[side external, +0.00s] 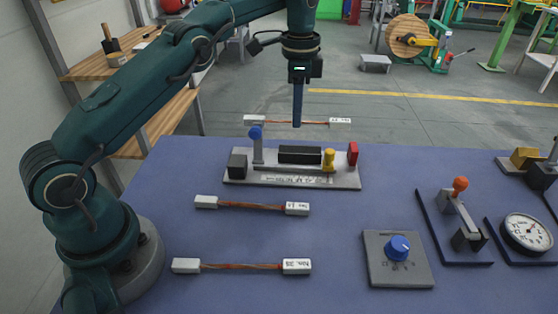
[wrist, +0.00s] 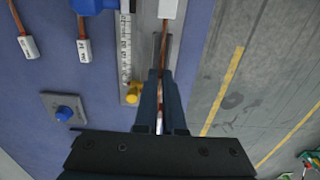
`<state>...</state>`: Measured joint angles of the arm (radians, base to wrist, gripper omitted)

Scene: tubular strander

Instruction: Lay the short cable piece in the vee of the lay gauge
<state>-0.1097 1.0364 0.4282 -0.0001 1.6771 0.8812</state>
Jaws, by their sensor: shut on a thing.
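My gripper (side external: 297,123) is shut on a cable piece (side external: 285,122), a thin copper-coloured strand with white block ends, one of them labelled. It is held roughly level in the air, beyond and above the lay gauge in the side view. In the wrist view the cable piece (wrist: 163,42) runs up from between the fingers of my gripper (wrist: 161,110) to a white end. The lay gauge (side external: 240,180) is a grey base with a scale, a dark long block (side external: 300,155), a blue-topped post, a yellow knob and a red part. The vee itself is not clearly visible.
Two similar cable pieces, one nearer the gauge (side external: 252,205) and one at the front (side external: 240,267), lie on the blue table (side external: 340,225). A blue-knob box (side external: 398,260), an orange-ball lever (side external: 460,184) and a round dial (side external: 525,233) stand at right.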

